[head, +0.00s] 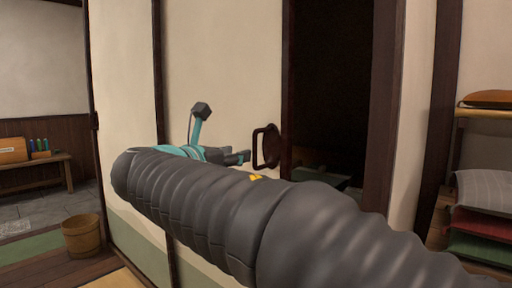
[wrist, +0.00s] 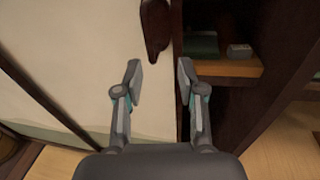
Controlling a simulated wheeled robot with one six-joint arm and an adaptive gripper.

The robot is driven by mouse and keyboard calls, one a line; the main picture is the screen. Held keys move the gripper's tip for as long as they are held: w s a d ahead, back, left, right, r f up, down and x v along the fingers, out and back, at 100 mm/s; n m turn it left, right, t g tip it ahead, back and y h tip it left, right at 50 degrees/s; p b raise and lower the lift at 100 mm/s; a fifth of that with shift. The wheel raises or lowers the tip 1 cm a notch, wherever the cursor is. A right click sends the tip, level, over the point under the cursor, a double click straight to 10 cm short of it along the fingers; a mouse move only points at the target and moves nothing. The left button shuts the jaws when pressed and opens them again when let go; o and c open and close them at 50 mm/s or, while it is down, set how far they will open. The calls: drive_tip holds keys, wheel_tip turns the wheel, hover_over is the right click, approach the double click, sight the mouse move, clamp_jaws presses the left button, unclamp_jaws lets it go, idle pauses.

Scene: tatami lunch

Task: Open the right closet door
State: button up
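The closet door (head: 225,75) is a cream panel with a dark handle (head: 268,147) near its right edge. To the right of that edge is a dark opening (head: 330,85) into the closet. My gripper (head: 246,156) is just left of the handle in the head view, partly hidden by my arm. In the wrist view my gripper (wrist: 160,80) has its two fingers apart with nothing held between them. The handle (wrist: 155,28) is beyond the fingertips there, apart from them in the picture. The door's edge runs down between the fingers.
Inside the closet a shelf (wrist: 228,67) holds a green item (wrist: 202,44) and a small grey box (wrist: 239,51). A dark post (head: 383,100) bounds the opening. Folded cloths (head: 485,190) lie on shelves at right. A wooden bucket (head: 82,235) stands at left.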

sight(254, 140)
drive_tip(key=shift+n+t, duration=0.3)
drive_tip(key=shift+n, duration=0.2)
drive_tip(key=x, duration=0.4)
drive_tip(key=a+x, duration=0.1)
drive_tip(key=x, duration=0.3)
drive_tip(key=w+r+x, duration=0.1)
drive_tip(key=x, duration=0.3)
drive_tip(key=shift+w+a+r, duration=0.1)
drive_tip(key=shift+w+a, duration=0.1)
drive_tip(key=shift+w, duration=0.05)
clamp_jaws()
